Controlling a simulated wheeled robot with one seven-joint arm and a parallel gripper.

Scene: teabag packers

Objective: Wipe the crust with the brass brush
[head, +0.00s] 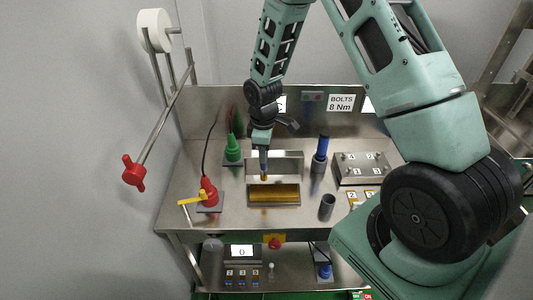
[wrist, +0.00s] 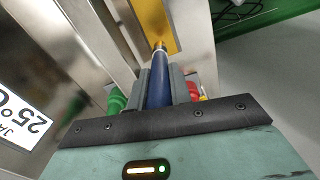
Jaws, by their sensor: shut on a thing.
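My gripper (head: 264,150) is shut on the brass brush, which points down. In the wrist view my gripper (wrist: 160,85) has its two grey fingers on either side of the brush's blue handle (wrist: 158,88). The brass tip (head: 264,177) shows below the fingers in the head view. The crust (head: 274,195) is a yellow-brown strip along a metal bar on the bench; it also shows in the wrist view (wrist: 152,22). The tip is at the strip's back edge, left of its middle. I cannot tell whether it touches.
A red tool (head: 208,192) with a yellow lever stands to the left, a green cone-shaped bottle (head: 232,149) behind it. A blue-handled tool (head: 321,148), an empty dark cup (head: 327,207) and a numbered metal block (head: 362,168) stand to the right. A panel rises behind the bar.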

